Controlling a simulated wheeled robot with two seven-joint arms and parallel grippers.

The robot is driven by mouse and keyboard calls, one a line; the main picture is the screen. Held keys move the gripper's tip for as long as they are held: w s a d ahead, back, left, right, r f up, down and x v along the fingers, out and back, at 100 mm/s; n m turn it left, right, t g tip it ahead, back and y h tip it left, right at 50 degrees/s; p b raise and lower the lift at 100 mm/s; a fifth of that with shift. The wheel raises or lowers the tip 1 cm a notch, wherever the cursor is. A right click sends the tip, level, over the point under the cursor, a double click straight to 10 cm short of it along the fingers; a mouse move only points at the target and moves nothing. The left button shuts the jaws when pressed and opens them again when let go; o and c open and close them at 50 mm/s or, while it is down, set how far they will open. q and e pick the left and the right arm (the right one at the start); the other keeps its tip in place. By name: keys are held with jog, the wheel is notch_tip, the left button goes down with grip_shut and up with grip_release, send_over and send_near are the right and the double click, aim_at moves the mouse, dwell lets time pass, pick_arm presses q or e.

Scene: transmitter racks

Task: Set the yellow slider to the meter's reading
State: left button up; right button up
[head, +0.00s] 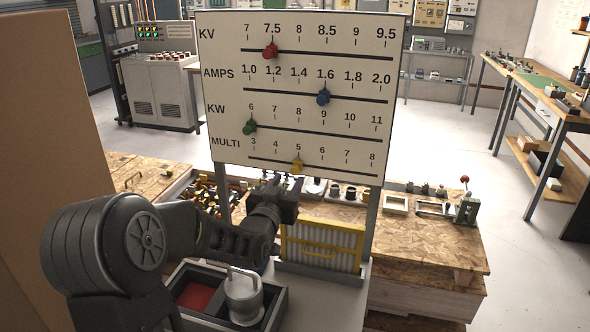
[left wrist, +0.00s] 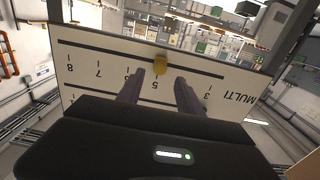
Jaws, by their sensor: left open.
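The white board (head: 225,130) carries KV, AMPS, KW and MULTI scales. The yellow slider (head: 297,166) sits on the lowest track, MULTI, at about the 5 mark. It also shows in the left wrist view (left wrist: 160,64), where the board appears upside down. My left gripper (head: 286,187) is just below the slider, in front of the board's lower edge. In the left wrist view its two fingers (left wrist: 159,78) are apart, with the slider just beyond their tips and roughly between them; contact cannot be told. No meter reading can be made out. My right gripper is not in view.
Above are the red slider (head: 270,50) near 7.5, the blue slider (head: 323,96) near 1.6 and the green slider (head: 249,126) near 6. Below stand a yellow-framed filter (head: 322,247) and a dark tray (head: 275,309) with a padlock-like object (head: 243,293).

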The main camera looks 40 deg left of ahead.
aim_at(294, 171)
pick_arm(q)
jog(key=p+x, duration=0.2)
jog(key=x, duration=0.4)
jog(key=shift+r, duration=0.1)
jog(key=shift+w+a, duration=0.15)
jog(key=shift+w, duration=0.25)
jog(key=shift+c, duration=0.2)
grip_shut()
dwell(0.7)
